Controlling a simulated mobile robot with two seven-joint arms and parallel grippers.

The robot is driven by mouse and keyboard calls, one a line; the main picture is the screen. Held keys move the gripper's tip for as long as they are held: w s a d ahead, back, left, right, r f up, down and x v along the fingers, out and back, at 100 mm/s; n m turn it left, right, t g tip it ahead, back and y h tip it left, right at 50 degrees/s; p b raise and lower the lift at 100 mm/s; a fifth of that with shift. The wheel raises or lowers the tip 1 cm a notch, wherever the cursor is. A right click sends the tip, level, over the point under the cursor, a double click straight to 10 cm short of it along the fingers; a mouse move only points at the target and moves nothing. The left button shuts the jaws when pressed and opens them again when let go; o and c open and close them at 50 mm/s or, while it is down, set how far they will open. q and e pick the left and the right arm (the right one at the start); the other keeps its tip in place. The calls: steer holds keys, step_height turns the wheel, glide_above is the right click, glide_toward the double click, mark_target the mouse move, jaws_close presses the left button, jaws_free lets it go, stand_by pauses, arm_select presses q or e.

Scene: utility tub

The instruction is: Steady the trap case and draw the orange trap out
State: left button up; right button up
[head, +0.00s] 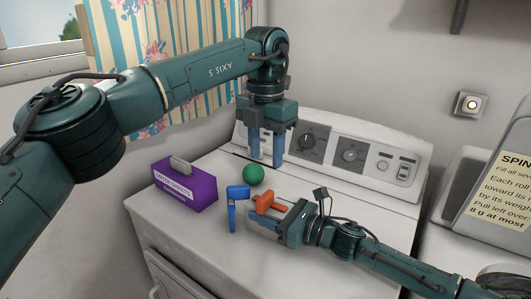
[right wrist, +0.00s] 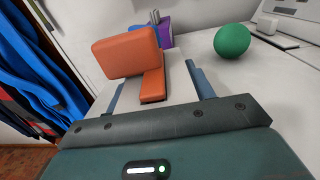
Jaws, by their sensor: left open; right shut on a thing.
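The orange trap (head: 268,204) has a block-like grip and a flat strip. In the right wrist view the orange trap (right wrist: 126,52) stands up between my right fingers, its strip lying along a pale surface. That surface looks like the trap case (right wrist: 182,88), pale and mostly hidden by the fingers. My right gripper (head: 258,222) is shut on the case at the machine's front edge. My left gripper (head: 265,160) is open and empty, pointing down above the machine top, behind the green ball and apart from the trap.
A green ball (head: 253,175) sits just behind the trap. A blue T-shaped piece (head: 238,193) is left of it, at the front edge. A purple box (head: 184,190) stands at the left. The control panel (head: 330,145) rises behind. The top right of the panel's foot is clear.

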mark_target(265, 195)
arm_select(q)
steer(key=shift+n, duration=0.7)
step_height(265, 195, down, 12)
steer(key=shift+w+a+r, duration=0.1)
steer(key=shift+c, duration=0.2)
jaws_close()
